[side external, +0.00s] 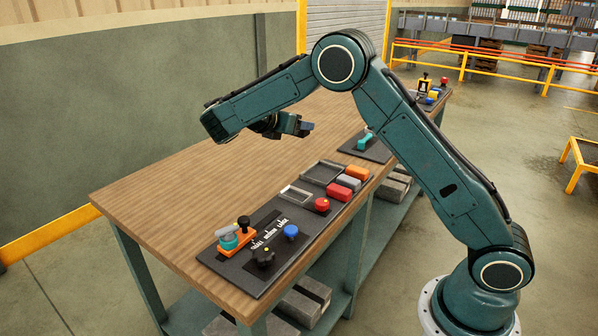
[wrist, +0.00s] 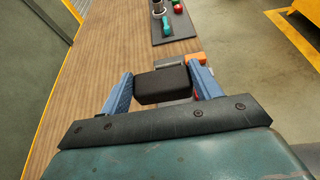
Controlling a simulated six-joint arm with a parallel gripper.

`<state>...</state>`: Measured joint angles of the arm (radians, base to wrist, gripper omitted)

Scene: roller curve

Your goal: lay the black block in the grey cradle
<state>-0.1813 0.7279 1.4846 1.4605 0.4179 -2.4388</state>
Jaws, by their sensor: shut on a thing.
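My gripper (wrist: 164,86) is shut on the black block (wrist: 163,83), which sits between its two blue fingers in the wrist view. In the side view my gripper (side external: 303,128) hangs above the wooden table, and the block is hard to make out there. A grey open frame, seemingly the grey cradle (side external: 309,180), lies on the dark board near the table's front edge. It looks empty. My gripper is above it and apart from it. In the wrist view the block and fingers hide most of that area.
A smaller pale frame (side external: 284,194) lies beside the cradle. Orange (side external: 356,172), grey and red blocks and a red button (side external: 321,204) sit close by. A panel with knobs (side external: 264,257) is at the near end. A teal handle (side external: 365,141) stands farther along. The table's left side is clear.

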